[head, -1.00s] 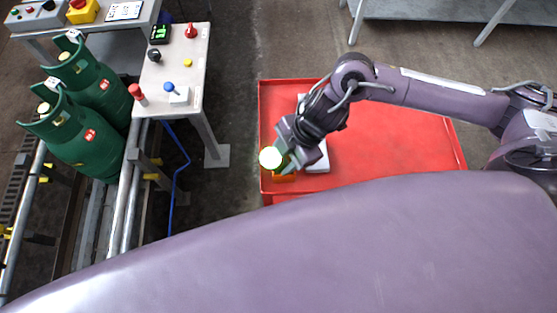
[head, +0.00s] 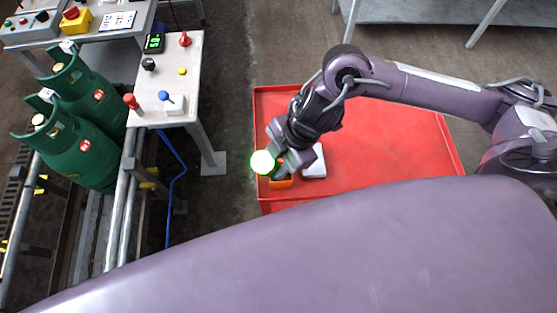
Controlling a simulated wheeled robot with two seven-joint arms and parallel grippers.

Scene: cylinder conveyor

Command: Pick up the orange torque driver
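My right gripper (head: 277,165) hangs from the arm coming in from the right, over the left front part of a red cart top. An orange object (head: 282,183), likely the torque driver or its holder, shows just below the gripper and is partly covered by it. A bright white disc with a green rim (head: 262,162) sits at the gripper's tip, over the cart's left edge. The finger gap is too small and covered to tell whether the gripper holds anything. My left gripper is not in view.
The red cart (head: 390,140) is mostly clear, with a white block (head: 315,162) beside the gripper. At left, green gas cylinders (head: 75,135) stand on a conveyor (head: 118,215) next to a control table (head: 185,75). A grey bench (head: 440,12) is at the back.

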